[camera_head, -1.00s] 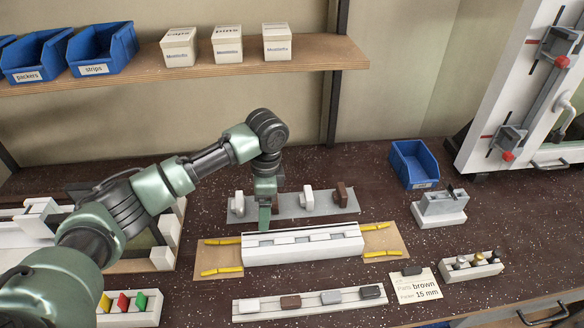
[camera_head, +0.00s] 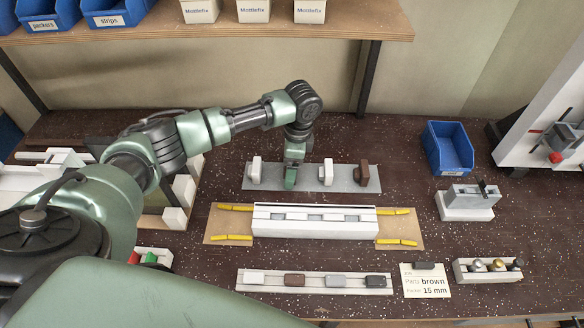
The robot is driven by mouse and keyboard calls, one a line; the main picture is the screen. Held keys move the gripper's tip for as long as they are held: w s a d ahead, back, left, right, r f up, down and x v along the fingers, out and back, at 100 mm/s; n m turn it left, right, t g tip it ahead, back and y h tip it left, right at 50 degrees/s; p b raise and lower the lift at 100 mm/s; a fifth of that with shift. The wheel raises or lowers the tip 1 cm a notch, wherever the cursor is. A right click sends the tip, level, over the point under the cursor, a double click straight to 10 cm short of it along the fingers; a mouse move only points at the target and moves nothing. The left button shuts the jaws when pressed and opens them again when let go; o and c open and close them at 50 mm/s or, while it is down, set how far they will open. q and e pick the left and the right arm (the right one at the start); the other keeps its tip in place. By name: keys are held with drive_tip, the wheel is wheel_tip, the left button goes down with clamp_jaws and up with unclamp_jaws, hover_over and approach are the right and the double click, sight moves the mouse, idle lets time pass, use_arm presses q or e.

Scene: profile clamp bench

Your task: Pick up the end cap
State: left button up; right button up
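Upright end caps stand on a grey plate (camera_head: 345,186) behind the white profile block: a pale one (camera_head: 255,170) at the left, a greyish-white one (camera_head: 326,174) right of middle and a brown one (camera_head: 364,173) at the right. My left gripper (camera_head: 290,181) points down over the plate between the pale and greyish-white caps, apart from the brown one. Its fingers are seen edge-on, so their opening is unclear. Anything between or behind them is hidden. My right gripper is not in view.
The white profile block (camera_head: 315,228) lies on a board with yellow strips. In front are a rail (camera_head: 262,287) of small coloured blocks, a card (camera_head: 425,288) reading "brown" and "15 mm", and a holder (camera_head: 487,275) with knobs. A blue bin (camera_head: 447,148) and grey fixture (camera_head: 467,205) stand right.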

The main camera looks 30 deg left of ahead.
use_arm(q)
drive_tip(key=shift+f, duration=0.2)
drive_tip(key=c, duration=1.4)
